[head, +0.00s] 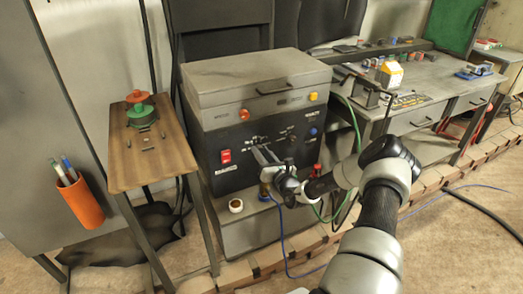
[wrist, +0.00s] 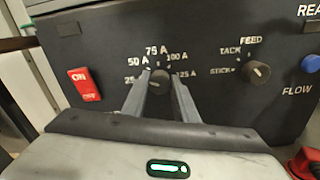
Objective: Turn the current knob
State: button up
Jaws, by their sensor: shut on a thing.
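The current knob (wrist: 160,76) is a dark round knob on the welder's black front panel (head: 237,150). Labels from 25 A to 125 A are arched around it in the wrist view. My gripper (wrist: 160,88) has its two grey fingers on either side of the knob and is shut on it. In the head view my gripper (head: 265,156) reaches the panel from the front right and hides the knob. I cannot tell clearly which label the knob points at.
A feed knob (wrist: 257,72) sits right of the current knob, with a blue flow button (wrist: 310,63) beyond. A red ON/OFF switch (wrist: 84,84) is to the left. A small wooden table (head: 150,165) stands left of the welder; a workbench (head: 420,90) is at right.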

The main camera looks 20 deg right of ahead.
jog(key=m+p, duration=0.2)
jog(key=m, duration=0.4)
jog(key=shift+f+m, duration=0.1)
jog(key=shift+m, duration=0.2)
jog(key=shift+f+m+h+p, duration=0.15)
jog(key=shift+m+p, duration=0.1)
jog(key=shift+m, duration=3.7)
jog(key=shift+f+m+h+p, duration=0.1)
jog(key=shift+m+h+p, duration=0.1)
jog(key=shift+m, duration=3.75)
jog(key=shift+a, duration=0.1)
jog(key=o, duration=1.1)
jog(key=shift+r, duration=0.15)
jog(key=shift+c, duration=0.2)
jog(key=shift+s, duration=0.1)
